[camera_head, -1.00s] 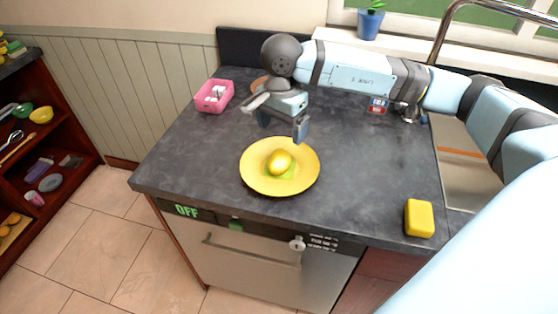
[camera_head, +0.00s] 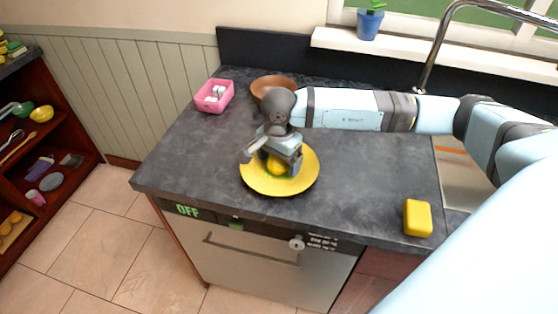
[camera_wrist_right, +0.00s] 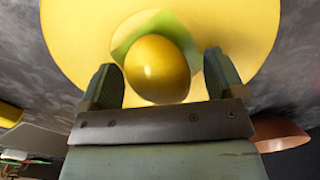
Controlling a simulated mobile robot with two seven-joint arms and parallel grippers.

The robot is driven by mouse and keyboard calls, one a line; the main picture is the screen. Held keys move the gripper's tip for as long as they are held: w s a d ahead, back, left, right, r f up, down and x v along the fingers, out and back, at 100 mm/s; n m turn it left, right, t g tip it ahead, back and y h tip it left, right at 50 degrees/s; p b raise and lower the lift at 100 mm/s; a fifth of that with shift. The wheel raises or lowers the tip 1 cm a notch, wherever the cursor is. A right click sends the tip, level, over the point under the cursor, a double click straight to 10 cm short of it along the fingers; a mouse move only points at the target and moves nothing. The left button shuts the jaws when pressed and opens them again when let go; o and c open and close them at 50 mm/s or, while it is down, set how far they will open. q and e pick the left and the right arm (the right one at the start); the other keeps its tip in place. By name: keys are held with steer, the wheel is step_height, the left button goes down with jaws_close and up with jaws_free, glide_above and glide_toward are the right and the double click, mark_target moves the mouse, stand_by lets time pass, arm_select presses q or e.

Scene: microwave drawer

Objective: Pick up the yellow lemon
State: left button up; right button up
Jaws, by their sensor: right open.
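The yellow lemon (camera_head: 277,167) lies on the yellow plate (camera_head: 257,181) on the dark counter, partly hidden by my right gripper in the head view. In the right wrist view the lemon (camera_wrist_right: 157,68) sits on a green piece (camera_wrist_right: 122,50) on the plate (camera_wrist_right: 70,40). My right gripper (camera_head: 283,170) is low over the plate. In the wrist view its open fingers (camera_wrist_right: 162,80) stand on either side of the lemon, with gaps showing on both sides. My left gripper does not show.
A pink bin (camera_head: 214,96) and a brown bowl (camera_head: 268,84) stand at the back of the counter. A yellow block (camera_head: 417,217) lies near the front right edge. The counter (camera_head: 360,190) right of the plate is clear.

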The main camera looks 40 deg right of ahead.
steer(key=c, duration=1.1)
steer(key=shift+r, duration=0.15)
